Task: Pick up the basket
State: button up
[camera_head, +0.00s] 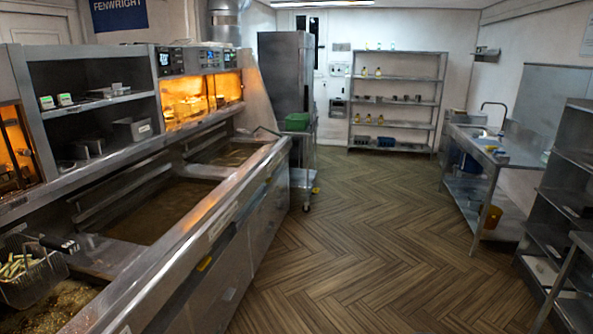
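A wire fry basket (43,287) is at the lower left edge of the head view, with pale fries (18,266) in it. It is over a fryer vat (55,303) of bubbling oil. Its dark handle (62,245) points up and to the right. Part of the basket is cut off by the left edge, and I cannot tell how it is supported. My gripper is not in view.
The steel fryer counter (215,232) runs along the left, with further oil vats (150,208) behind the basket. The herringbone floor (340,250) is clear in the middle. A cart with a green bin (297,121), a sink table (490,150) and dark shelves (565,190) stand around it.

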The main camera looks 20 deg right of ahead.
aim_at(30, 260)
jog(key=u, duration=1.4)
jog(key=i+l+u, duration=0.3)
jog(key=i+l, duration=0.15)
jog(key=i+l+u, duration=0.3)
jog(key=i+l, duration=0.2)
jog(key=i+j, duration=0.15)
jog(key=i+j+z, duration=0.05)
jog(key=j, duration=0.05)
